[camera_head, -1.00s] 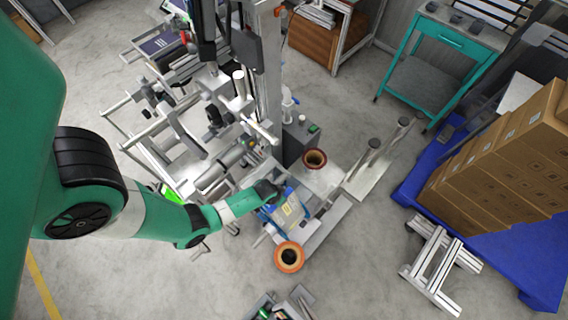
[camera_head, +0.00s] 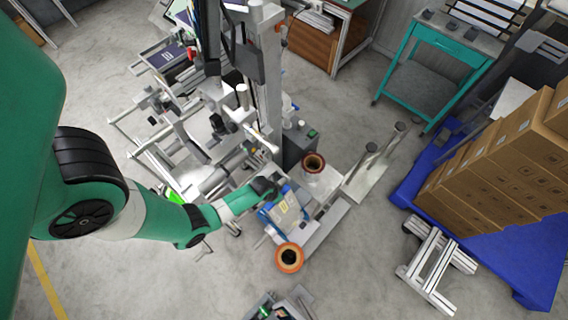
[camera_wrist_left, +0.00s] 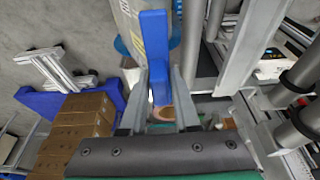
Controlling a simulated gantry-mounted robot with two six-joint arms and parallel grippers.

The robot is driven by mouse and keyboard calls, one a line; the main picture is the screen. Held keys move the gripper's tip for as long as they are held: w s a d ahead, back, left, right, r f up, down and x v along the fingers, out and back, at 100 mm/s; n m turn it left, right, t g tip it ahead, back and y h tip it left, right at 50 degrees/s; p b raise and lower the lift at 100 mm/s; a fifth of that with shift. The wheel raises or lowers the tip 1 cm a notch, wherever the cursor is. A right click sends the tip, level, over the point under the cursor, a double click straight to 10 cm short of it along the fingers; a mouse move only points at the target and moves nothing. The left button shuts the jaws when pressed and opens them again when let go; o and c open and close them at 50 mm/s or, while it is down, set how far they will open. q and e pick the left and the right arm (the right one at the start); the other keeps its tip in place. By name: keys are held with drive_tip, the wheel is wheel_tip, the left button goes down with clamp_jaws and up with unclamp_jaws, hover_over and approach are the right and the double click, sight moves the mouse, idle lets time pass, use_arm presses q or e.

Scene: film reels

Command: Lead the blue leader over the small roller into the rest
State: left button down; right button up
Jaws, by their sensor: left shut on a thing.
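The blue leader (camera_wrist_left: 156,45) is a flat blue strip. In the left wrist view it runs up between the fingers of my left gripper (camera_wrist_left: 158,78), beside a pale printed sheet (camera_wrist_left: 127,22). My left gripper is shut on it. In the head view my left gripper (camera_head: 280,200) is over a blue-edged pale panel (camera_head: 287,211), beside the machine's rollers; its fingers are too small to make out there. A grey roller (camera_head: 215,180) lies to its left. I cannot tell which roller is the small one, nor pick out the rest. My right gripper is not in view.
An orange-rimmed reel (camera_head: 289,258) is below the panel; another dark red one (camera_head: 314,163) stands above it. The machine's upright column (camera_head: 268,85) rises behind. Brown boxes (camera_head: 500,150) on a blue pallet (camera_head: 540,275) stand right. Floor between is partly clear.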

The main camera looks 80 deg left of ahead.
use_arm(q)
drive_tip(key=shift+s+a, duration=0.45)
drive_tip(key=shift+a, duration=0.25)
drive_tip(key=shift+s+a, duration=0.45)
drive_tip(key=shift+a, duration=0.25)
drive_tip(key=shift+s+a, duration=0.45)
drive_tip(key=shift+a, duration=0.25)
drive_tip(key=s+a+r+p, duration=0.4)
drive_tip(key=a+r+p, duration=0.2)
drive_tip(key=r, duration=0.1)
drive_tip(key=shift+r+p, duration=0.25)
drive_tip(key=shift+p, duration=0.15)
idle(0.6)
idle(0.4)
